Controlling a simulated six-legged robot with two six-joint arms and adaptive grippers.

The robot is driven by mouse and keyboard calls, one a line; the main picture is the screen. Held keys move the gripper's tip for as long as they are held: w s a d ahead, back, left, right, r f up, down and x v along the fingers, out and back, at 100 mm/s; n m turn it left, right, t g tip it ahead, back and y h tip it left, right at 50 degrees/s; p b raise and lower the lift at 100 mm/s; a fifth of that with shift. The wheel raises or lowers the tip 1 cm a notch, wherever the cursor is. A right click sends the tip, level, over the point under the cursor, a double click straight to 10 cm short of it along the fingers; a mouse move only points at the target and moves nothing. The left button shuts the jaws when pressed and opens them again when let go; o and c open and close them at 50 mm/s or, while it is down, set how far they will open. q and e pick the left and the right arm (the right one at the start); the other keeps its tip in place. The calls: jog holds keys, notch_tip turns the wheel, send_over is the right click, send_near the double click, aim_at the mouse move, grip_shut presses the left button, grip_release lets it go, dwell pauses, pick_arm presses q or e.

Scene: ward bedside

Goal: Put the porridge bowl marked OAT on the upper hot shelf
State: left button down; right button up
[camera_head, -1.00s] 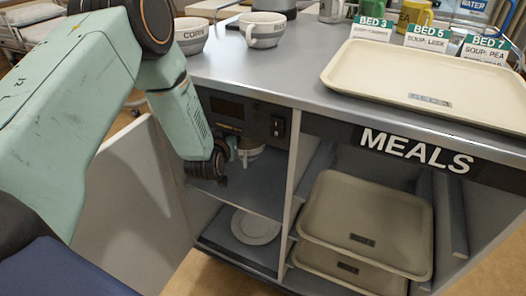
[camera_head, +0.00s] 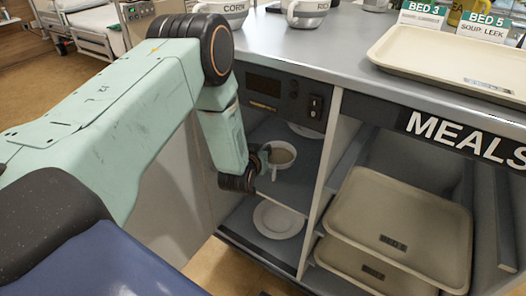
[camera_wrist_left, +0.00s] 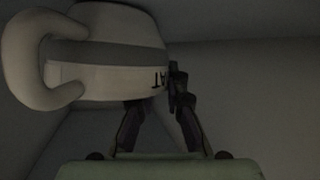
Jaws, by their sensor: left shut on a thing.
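The porridge bowl (camera_head: 281,154) is pale, with a handle towards me and tan porridge inside. In the left wrist view the bowl (camera_wrist_left: 110,55) shows a grey band with the letters "AT", the rest of the mark cut off. My left gripper (camera_head: 250,176) is at the bowl's left side, and its fingers (camera_wrist_left: 160,105) are shut on the bowl. The bowl is upright at the opening of the left compartment, over the upper hot shelf (camera_head: 300,187). I cannot tell whether it touches the shelf. My right gripper is not in view.
A plate (camera_head: 305,130) is at the back of the upper shelf; another plate (camera_head: 278,220) lies on the lower shelf. A control panel (camera_head: 275,88) is above the opening, a divider (camera_head: 321,180) to its right. Trays (camera_head: 400,230) fill the right compartment. Bowls marked CORN (camera_head: 233,14) and RICE (camera_head: 308,12) stand on top.

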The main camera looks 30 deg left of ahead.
pick_arm(q)
jog(key=c, duration=1.8)
grip_release()
jog(key=shift+f, duration=0.15)
jog(key=o, duration=0.4)
